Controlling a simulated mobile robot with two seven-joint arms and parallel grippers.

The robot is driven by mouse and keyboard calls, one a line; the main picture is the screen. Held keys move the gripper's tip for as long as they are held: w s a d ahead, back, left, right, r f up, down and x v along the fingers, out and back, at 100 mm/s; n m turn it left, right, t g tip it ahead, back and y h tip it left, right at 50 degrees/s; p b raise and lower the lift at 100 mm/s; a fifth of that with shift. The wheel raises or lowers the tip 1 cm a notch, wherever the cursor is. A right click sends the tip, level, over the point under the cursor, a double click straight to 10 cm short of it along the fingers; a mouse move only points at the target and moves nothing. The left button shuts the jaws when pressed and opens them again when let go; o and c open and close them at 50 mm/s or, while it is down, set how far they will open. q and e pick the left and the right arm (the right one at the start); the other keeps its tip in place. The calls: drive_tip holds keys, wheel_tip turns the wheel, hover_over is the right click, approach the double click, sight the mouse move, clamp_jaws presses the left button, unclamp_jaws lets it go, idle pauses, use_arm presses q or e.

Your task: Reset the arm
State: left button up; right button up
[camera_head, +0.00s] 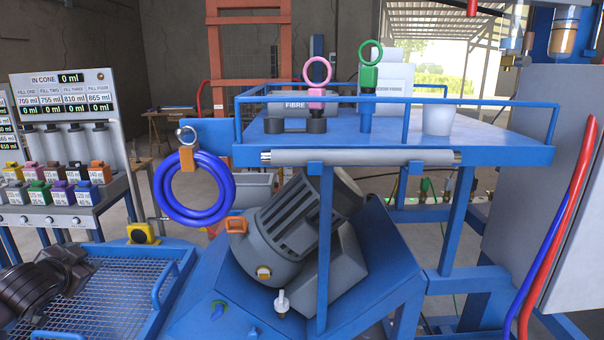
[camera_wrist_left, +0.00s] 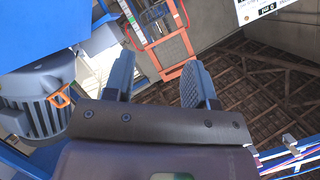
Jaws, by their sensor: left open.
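My left gripper (camera_wrist_left: 162,80) shows in the left wrist view with its two blue-grey fingers spread apart and nothing between them. The wrist is tilted, so the room appears at a slant behind the fingers. In the head view my dark left arm comes in at the lower left, over the blue mesh tray (camera_head: 110,295). The fingers are hard to make out there. My right gripper is in neither view.
A grey motor (camera_head: 285,235) on a blue frame stands in the middle, with a coiled blue hose (camera_head: 163,190) hanging beside it. The filling station (camera_head: 70,90) stands at the left, behind the tray.

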use_arm(q)
drive_tip(key=s+d+f+m+g+h, duration=0.25)
drive_tip(key=s+f+m, duration=0.25)
drive_tip(key=s+f, duration=2.15)
drive_tip(key=d+f+n, duration=0.3)
drive_tip(key=d+n, duration=0.6)
drive_tip(key=d, duration=1)
drive_tip(key=shift+t, duration=0.35)
drive_tip(key=shift+w+d+f+h, duration=0.1)
drive_tip(key=shift+h, duration=0.15)
